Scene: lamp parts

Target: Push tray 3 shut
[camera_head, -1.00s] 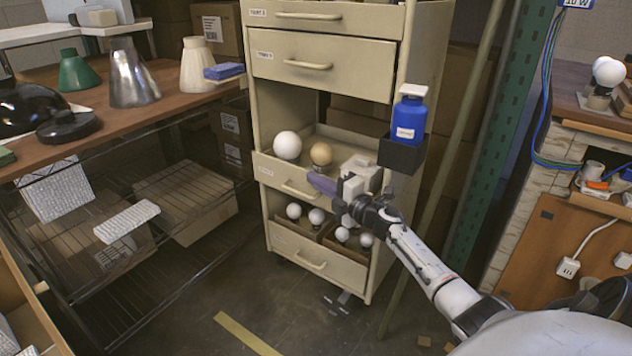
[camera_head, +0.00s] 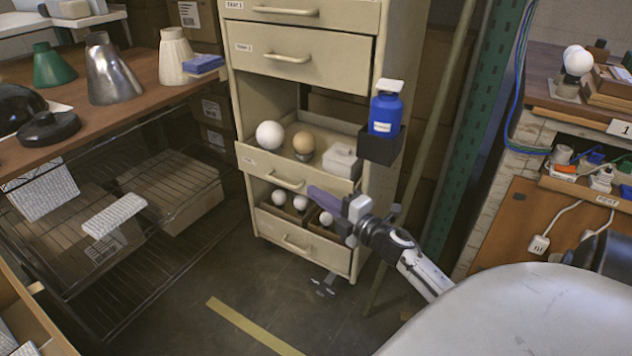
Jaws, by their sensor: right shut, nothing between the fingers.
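Tray 3 (camera_head: 259,168) is the cream drawer below tray 2 in the cabinet, and it stands pulled out. It holds a white globe bulb (camera_head: 270,135), a tan bulb (camera_head: 303,143) and a small white box (camera_head: 342,161). Its handle (camera_head: 286,183) is on the front panel. My right gripper (camera_head: 314,194) is shut and empty, its purple fingers pointing left. It overlaps the lower right part of the tray's front in the picture; I cannot tell whether it touches. My left gripper is not in view.
A bottom drawer (camera_head: 310,247) with small white bulbs is under tray 3. A blue bottle (camera_head: 385,114) sits in a dark holder (camera_head: 382,146) on the cabinet's right side. A wire rack (camera_head: 150,215) stands left.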

